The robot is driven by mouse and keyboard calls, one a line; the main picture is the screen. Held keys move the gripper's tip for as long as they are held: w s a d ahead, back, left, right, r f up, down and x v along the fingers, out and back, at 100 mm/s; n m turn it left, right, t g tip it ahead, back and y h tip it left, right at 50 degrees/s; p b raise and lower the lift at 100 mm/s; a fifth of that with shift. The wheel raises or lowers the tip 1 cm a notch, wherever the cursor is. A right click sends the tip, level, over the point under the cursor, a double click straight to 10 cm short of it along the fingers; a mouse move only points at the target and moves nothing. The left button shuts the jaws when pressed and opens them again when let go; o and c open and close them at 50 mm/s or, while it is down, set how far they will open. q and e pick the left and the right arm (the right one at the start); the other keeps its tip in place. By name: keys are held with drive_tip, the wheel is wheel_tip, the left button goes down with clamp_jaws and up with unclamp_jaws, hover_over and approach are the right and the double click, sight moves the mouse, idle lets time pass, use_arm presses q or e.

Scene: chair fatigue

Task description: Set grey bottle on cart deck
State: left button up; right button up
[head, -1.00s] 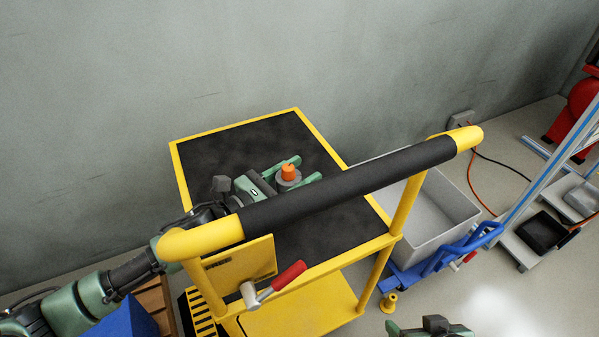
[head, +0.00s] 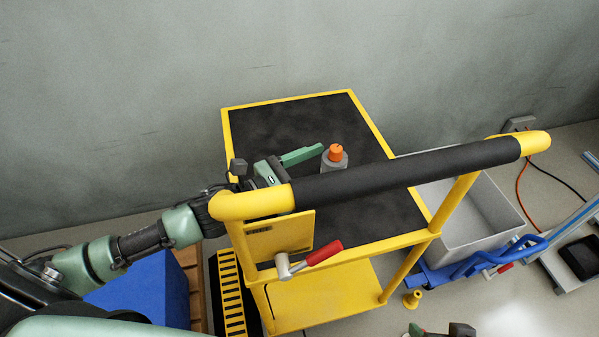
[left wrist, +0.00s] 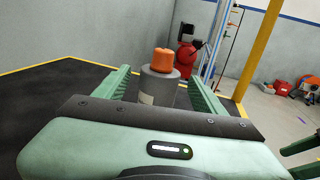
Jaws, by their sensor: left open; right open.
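The grey bottle (head: 336,162) with an orange cap stands upright on the black cart deck (head: 280,120). The handle bar hides part of its lower side in the head view. My left gripper (head: 308,164) is open, just left of the bottle and low over the deck; one finger shows and the handle hides the other. In the left wrist view the bottle (left wrist: 159,84) stands at the far end of the gap between the two spread fingers, with space beside it. My right gripper (head: 438,330) is only partly in view at the bottom edge of the head view.
The cart's black-sleeved yellow handle (head: 410,172) crosses above the deck, close to my left wrist. A red-gripped lever (head: 322,253) is on the cart's near side. A grey bin (head: 470,210) and blue tubing (head: 500,255) stand to the right. The far deck is clear.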

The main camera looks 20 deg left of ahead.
use_arm(q)
drive_tip(key=shift+v, duration=3)
